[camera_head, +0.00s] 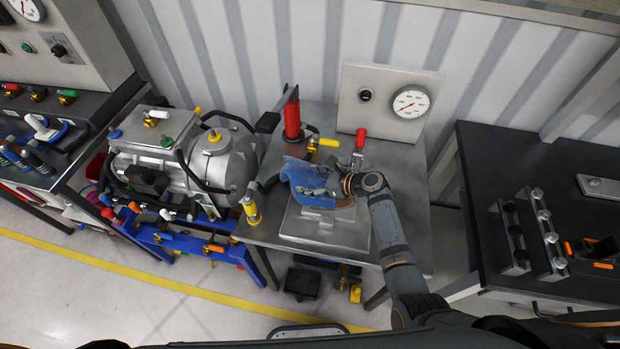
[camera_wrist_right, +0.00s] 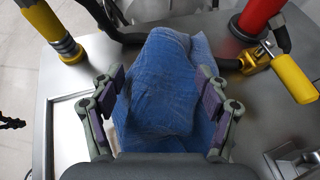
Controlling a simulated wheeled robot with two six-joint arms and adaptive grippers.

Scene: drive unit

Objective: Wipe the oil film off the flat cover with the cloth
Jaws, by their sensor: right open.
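The blue cloth (camera_head: 305,175) is bunched above the far part of the flat cover (camera_head: 345,236), a square metal plate on the grey metal bench. My right gripper (camera_head: 338,186) reaches in from the right at the cloth. In the right wrist view the cloth (camera_wrist_right: 165,90) lies between the two fingers of the right gripper (camera_wrist_right: 163,82), which stand apart on either side of it; whether they touch it is hard to tell. An oil film cannot be made out; the cloth and gripper hide part of the cover. My left gripper is not in view.
Behind the cloth stand a red cylinder (camera_head: 291,118) and a yellow-handled valve (camera_head: 325,142). A yellow fitting (camera_head: 251,208) stands at the bench's left edge. A gauge panel (camera_head: 385,98) is at the back. A motor unit (camera_head: 185,155) is left; a dark table (camera_head: 540,185) is right.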

